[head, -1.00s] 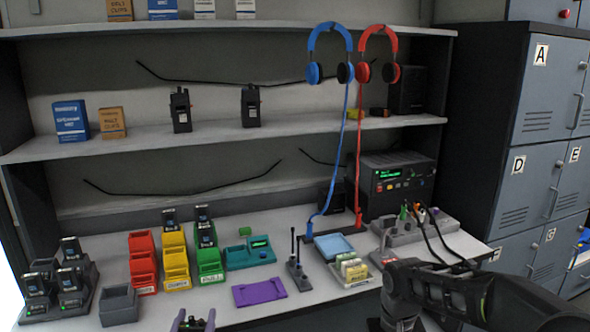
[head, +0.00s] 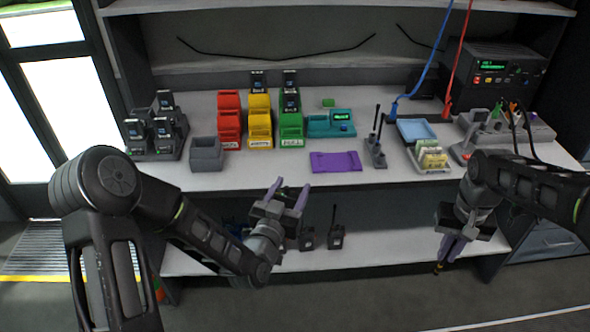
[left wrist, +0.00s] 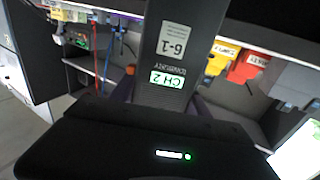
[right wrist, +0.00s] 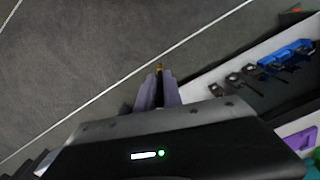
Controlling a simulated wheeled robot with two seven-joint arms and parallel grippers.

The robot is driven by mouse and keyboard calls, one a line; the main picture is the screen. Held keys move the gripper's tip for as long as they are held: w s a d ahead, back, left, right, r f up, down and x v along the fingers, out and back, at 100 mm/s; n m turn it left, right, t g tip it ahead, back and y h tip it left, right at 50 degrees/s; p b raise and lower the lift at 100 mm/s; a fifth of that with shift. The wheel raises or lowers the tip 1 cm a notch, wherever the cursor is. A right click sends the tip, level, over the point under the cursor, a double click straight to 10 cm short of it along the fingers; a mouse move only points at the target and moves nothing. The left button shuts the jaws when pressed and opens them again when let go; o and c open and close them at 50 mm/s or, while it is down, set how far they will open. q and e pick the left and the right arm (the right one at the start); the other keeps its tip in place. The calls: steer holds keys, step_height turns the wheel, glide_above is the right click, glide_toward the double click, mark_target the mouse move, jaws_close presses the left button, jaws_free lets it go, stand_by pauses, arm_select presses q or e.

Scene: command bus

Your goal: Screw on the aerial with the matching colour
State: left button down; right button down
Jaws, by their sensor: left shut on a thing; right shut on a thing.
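My left gripper (head: 288,192) is shut on a dark handheld radio (left wrist: 180,50), held in front of the bench. In the left wrist view the radio bears a "6-1" label and a green "CH 2" display. In the head view it is mostly hidden between the fingers. My right gripper (head: 450,250) points down at the right, in front of the lower shelf. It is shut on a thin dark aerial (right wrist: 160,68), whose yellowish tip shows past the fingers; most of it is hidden. The radio and the aerial are well apart.
A stand (head: 375,155) holds dark aerials beside a purple mat (head: 335,161). Red (head: 229,125), yellow (head: 260,128) and green trays (head: 291,128) stand behind. Other radios (head: 337,236) stand on the lower shelf. Open floor lies in front of the bench.

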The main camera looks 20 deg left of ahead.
arm_select(q)
steer(key=s+d+f+m+g+h, duration=0.2)
steer(key=s+d+f+m+h, duration=0.1)
steer(key=d, duration=0.4)
steer(key=s+d+f+m+g+h, duration=0.2)
steer(key=s+d+f+m+h, duration=0.1)
steer(key=s+d+h, duration=0.3)
steer(key=shift+s+d+m+h, duration=0.3)
steer(key=shift+d+m+h, duration=0.3)
steer(key=shift+h, duration=0.1)
steer(key=shift+a, duration=0.1)
